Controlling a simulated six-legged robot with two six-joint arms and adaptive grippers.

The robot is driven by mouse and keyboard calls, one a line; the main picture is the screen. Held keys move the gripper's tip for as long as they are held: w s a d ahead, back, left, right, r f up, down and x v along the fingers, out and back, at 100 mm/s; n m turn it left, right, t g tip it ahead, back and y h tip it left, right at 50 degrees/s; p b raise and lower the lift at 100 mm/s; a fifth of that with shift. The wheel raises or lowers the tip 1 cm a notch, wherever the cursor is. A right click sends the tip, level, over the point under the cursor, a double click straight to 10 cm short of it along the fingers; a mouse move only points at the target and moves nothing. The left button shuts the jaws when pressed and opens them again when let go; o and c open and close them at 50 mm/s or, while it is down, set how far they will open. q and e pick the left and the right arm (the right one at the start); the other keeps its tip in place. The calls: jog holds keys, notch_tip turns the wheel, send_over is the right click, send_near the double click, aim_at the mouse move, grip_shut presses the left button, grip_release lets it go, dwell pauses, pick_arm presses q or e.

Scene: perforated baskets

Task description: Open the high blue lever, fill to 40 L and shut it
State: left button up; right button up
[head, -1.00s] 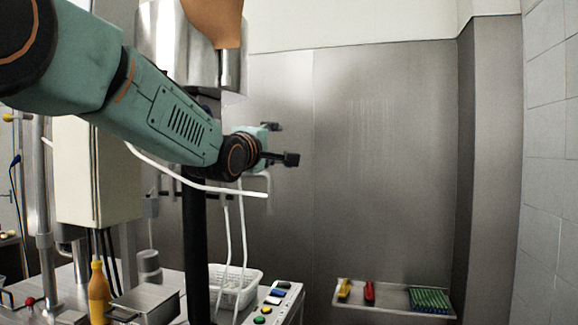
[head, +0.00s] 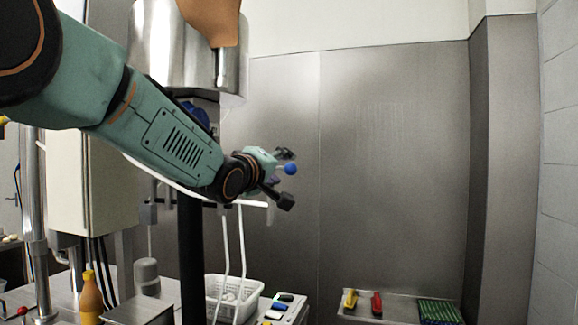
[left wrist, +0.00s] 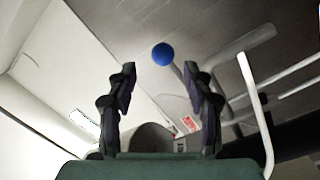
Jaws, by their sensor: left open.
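A blue ball knob (head: 291,169), on what looks like the end of a lever, shows between the fingers of my left gripper (head: 286,179) in the head view. In the left wrist view the blue knob (left wrist: 162,54) lies between and just beyond the two fingertips of the left gripper (left wrist: 160,70), with a rod running back from it. The fingers are spread and I see no contact with the knob. The lever's base is hidden behind my arm. I cannot see a litre reading. My right gripper is out of view.
A steel vessel (head: 160,45) hangs behind my arm. Below are a white perforated basket (head: 222,286), a button panel (head: 290,306) and an orange bottle (head: 90,298). A wall shelf (head: 395,310) with small items is at lower right. White pipes (left wrist: 260,115) run close right of the left gripper.

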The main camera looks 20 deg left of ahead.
aim_at(287, 167)
pick_arm(q)
jog(key=w, duration=0.2)
jog(key=w+d+p, duration=0.1)
jog(key=w, duration=0.1)
jog(key=w+f, duration=0.1)
jog(key=w, duration=0.1)
jog(key=shift+w+d, duration=0.15)
jog(key=shift+w, duration=0.15)
jog(key=shift+s+a+r, duration=0.35)
jog(key=shift+s+r, duration=0.1)
jog(key=shift+s, duration=0.15)
jog(key=shift+w+d+f, duration=0.25)
jog(key=shift+w+f, duration=0.1)
jog(key=shift+w, duration=0.35)
jog(key=c, duration=0.4)
jog(key=shift+c, duration=0.5)
jog(key=shift+s+a+r, duration=0.15)
jog(key=shift+s+r, duration=0.1)
jog(key=shift+s, duration=0.25)
jog(key=c, duration=0.5)
grip_shut()
jog(key=shift+w, duration=0.2)
